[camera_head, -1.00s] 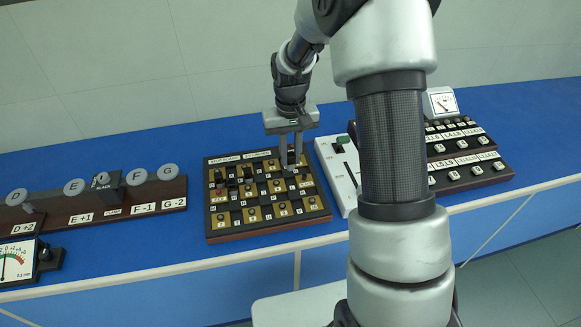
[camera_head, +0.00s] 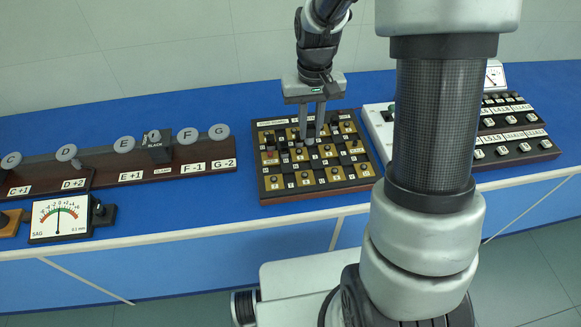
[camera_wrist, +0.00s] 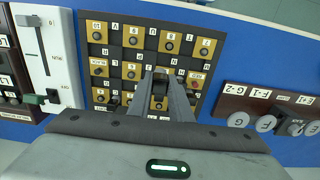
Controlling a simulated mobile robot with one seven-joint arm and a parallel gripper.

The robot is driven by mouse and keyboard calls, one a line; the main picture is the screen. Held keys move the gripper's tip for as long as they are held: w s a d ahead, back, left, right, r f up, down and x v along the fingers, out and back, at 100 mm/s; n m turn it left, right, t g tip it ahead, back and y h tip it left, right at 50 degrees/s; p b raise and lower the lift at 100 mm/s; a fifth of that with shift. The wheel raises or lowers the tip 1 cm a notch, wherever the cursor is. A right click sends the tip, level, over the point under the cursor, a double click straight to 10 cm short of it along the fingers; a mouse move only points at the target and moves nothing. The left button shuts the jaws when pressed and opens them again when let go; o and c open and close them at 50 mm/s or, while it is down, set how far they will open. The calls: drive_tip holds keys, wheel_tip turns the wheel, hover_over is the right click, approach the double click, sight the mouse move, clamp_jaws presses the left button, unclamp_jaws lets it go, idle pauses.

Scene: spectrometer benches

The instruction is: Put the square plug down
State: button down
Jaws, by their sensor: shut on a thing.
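The board (camera_head: 318,191) has a wooden frame and a dark and gold checkered panel with small round knobs and labels. It lies flat on the blue bench and also shows in the wrist view (camera_wrist: 120,24). My gripper (camera_head: 309,141) points down over the middle of the board. In the wrist view my gripper (camera_wrist: 160,90) is shut on a small dark plug (camera_wrist: 160,88) between the fingertips. The fingers hide most of it, so its square shape is hard to make out. I cannot tell whether it touches the panel.
Several dark upright plugs (camera_head: 268,141) stand on the board left of my gripper. A white slider box (camera_wrist: 42,60) is beside the board. A rail with grey discs (camera_head: 124,145) and a dial meter (camera_head: 58,219) are at the left. Blue bench shows bare in front.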

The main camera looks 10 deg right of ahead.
drive_tip(key=shift+s+a+f, duration=0.1)
drive_tip(key=shift+s+a, duration=0.1)
drive_tip(key=shift+a, duration=0.2)
wheel_tip(320, 180, down, 10)
drive_tip(key=shift+r, duration=0.1)
drive_tip(key=shift+f, duration=0.2)
drive_tip(key=c, duration=1.6)
unclamp_jaws()
